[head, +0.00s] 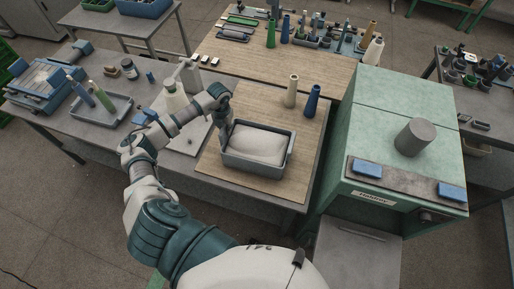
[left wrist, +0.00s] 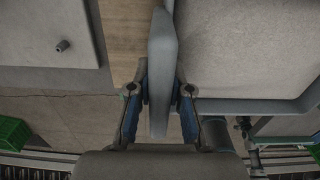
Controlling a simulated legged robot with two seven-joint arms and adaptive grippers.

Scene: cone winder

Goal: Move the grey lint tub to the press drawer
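The grey lint tub (head: 250,171) stands on the wooden board at the middle of the near table, with a pale lint mass (head: 256,145) filling it. My left gripper (head: 226,124) is at the tub's left end. In the left wrist view its fingers (left wrist: 162,95) lie on both sides of the tub's wall (left wrist: 162,50), pads against it, so it looks shut on the wall. The green press (head: 372,127) stands right of the table. A grey panel with a slot (head: 357,243) juts out low at its front; I cannot tell whether it is the drawer. My right gripper is not in view.
A cream cone (head: 292,91) and a blue cone (head: 312,100) stand behind the tub. A grey cylinder (head: 415,137) and blue blocks (head: 452,191) sit on the press. A grey tray (head: 101,112) with cones lies left. The board in front of the tub is clear.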

